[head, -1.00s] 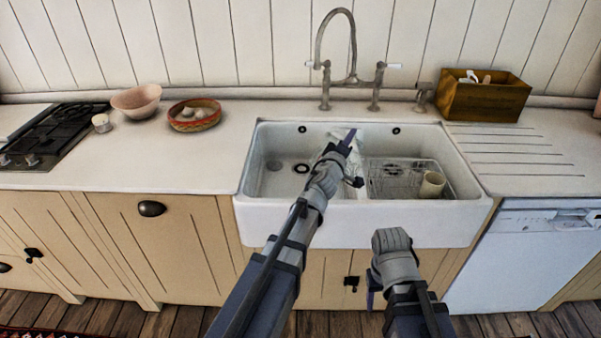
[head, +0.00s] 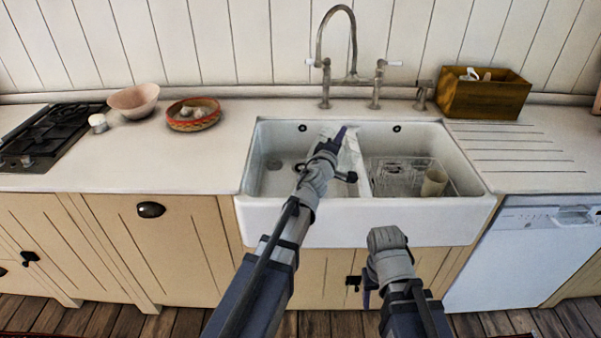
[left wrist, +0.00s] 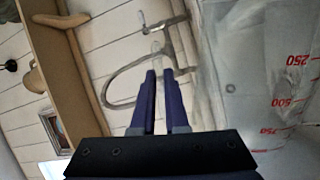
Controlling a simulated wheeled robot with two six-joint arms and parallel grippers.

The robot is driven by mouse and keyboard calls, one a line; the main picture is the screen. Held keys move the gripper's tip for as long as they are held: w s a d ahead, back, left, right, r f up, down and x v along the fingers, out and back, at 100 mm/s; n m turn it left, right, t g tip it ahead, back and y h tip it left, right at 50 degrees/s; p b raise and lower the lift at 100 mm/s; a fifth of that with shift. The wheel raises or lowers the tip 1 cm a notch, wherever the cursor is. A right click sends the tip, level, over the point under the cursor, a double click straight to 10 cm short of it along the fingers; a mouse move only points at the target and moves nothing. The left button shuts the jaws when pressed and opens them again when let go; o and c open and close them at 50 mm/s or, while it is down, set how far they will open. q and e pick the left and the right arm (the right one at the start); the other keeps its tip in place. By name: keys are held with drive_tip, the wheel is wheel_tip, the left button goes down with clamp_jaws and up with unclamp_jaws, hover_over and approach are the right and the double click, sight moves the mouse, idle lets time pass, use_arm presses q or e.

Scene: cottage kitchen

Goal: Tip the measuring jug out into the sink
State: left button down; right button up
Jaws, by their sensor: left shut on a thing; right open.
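The measuring jug (left wrist: 265,75) is clear with red marks for 250, 500 and 750, and fills the right of the left wrist view. Its scale runs across the line of the upright tap, so it is strongly tilted. In the head view it is a faint clear shape, mostly hidden behind my left gripper (head: 341,134), which is shut on it over the sink (head: 300,208), near the divider. The fingers also show in the left wrist view (left wrist: 160,78). I cannot tell what is in the jug. My right gripper (head: 368,292) is open and empty before the sink front.
A wire rack (head: 395,175) and a beige cup (head: 434,182) are in the right bowl. The tap (head: 350,78) stands behind the sink. A wooden box (head: 485,98) is at right; a red basket (head: 193,115), pink bowl (head: 134,100) and hob (head: 50,130) are at left.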

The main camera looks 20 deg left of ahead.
use_arm(q)
drive_tip(key=shift+a+f+n, duration=0.2)
drive_tip(key=shift+a+n, duration=0.1)
drive_tip(key=shift+a, duration=0.15)
use_arm(e)
drive_tip(key=shift+a+f, duration=0.2)
drive_tip(key=shift+a, duration=0.1)
